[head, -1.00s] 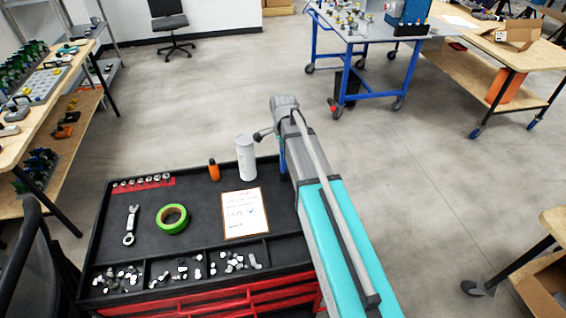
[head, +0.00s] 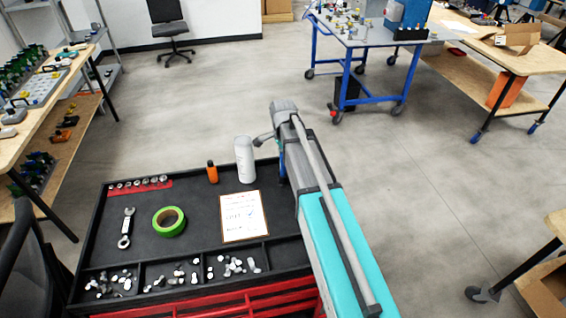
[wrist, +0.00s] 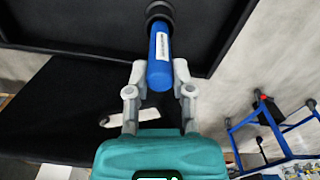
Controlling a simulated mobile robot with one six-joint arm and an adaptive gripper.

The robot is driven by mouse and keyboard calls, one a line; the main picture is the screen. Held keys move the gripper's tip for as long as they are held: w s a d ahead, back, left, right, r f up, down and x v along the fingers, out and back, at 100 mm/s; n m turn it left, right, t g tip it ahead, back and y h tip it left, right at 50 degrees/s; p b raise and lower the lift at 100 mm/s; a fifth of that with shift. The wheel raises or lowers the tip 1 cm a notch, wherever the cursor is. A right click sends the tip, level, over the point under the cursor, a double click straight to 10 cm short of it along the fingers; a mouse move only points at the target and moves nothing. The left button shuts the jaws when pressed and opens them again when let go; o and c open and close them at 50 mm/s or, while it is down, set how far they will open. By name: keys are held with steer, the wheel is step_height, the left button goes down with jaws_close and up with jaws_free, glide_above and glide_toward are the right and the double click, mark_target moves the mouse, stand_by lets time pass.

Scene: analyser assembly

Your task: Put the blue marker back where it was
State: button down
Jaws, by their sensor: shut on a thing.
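The blue marker (wrist: 160,62) shows in the wrist view, with a white label and a dark cap at its upper end. My gripper (wrist: 160,80) is shut on its lower part, one finger on each side. The marker points away from my gripper, its cap over or against a black surface; I cannot tell whether they touch. In the head view my arm reaches over the right side of the black cart top (head: 194,215). My gripper and the marker are largely hidden behind the arm there.
On the cart are a white cylinder (head: 244,160), an orange bottle (head: 212,172), a clipboard with paper (head: 243,216), green tape (head: 158,222), a wrench (head: 126,228) and a red socket rail (head: 140,188). Floor beyond is clear before the blue-framed table (head: 375,98).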

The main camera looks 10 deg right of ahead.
steer(key=shift+f+b, duration=0.5)
steer(key=shift+f, duration=0.3)
steer(key=shift+f, duration=0.2)
steer(key=shift+c, duration=2.4)
jaws_free()
steer(key=shift+r, duration=0.1)
steer(key=shift+r, duration=0.2)
step_height(320, 180, up, 12)
steer(key=p, duration=1.2)
